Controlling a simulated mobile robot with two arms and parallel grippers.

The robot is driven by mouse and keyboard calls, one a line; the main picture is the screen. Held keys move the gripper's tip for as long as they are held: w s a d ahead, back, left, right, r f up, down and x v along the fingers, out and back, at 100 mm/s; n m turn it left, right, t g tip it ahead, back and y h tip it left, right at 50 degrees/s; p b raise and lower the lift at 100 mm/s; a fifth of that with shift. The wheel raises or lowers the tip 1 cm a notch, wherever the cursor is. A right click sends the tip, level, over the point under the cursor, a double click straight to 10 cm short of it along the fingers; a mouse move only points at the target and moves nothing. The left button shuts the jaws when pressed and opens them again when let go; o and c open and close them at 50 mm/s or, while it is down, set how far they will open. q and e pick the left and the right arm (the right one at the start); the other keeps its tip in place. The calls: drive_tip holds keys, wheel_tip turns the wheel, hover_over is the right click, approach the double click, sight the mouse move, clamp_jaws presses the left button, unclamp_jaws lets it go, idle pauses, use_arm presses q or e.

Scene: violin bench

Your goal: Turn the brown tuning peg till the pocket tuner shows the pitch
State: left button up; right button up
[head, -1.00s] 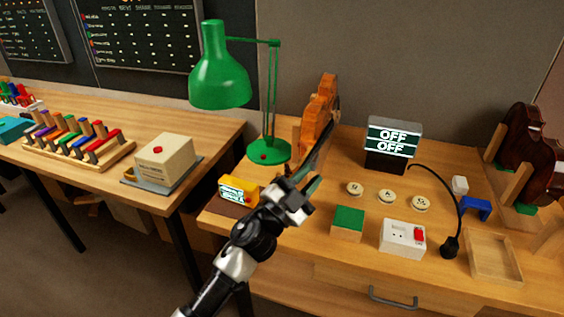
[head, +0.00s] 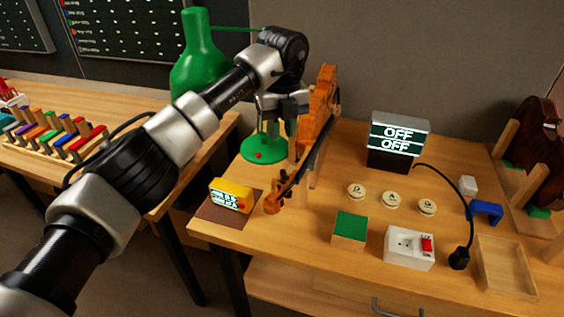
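An orange-brown violin (head: 322,105) stands propped on the bench, with its neck and scroll (head: 272,203) slanting down toward the front left. Small pegs show near the scroll, but I cannot tell which is the brown tuning peg. The yellow pocket tuner (head: 234,192) lies just left of the scroll; its lit display is too small to read. My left gripper (head: 287,122) points down between the green lamp and the violin body, above and behind the scroll. Its fingertips are partly unclear against the violin, and I cannot tell whether they are apart. My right gripper is out of view.
The green lamp (head: 200,62) stands close behind my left arm. A display (head: 398,140) reads OFF twice. Round buttons (head: 391,200), a green-topped block (head: 349,228), a white switch box (head: 409,248) and an empty wooden tray (head: 503,265) occupy the right of the bench.

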sight(283, 176)
use_arm(q)
wheel_tip(283, 176, down, 10)
drive_tip(key=p, duration=0.2)
drive_tip(key=shift+f+p, duration=0.25)
drive_tip(key=shift+p, duration=0.1)
clamp_jaws()
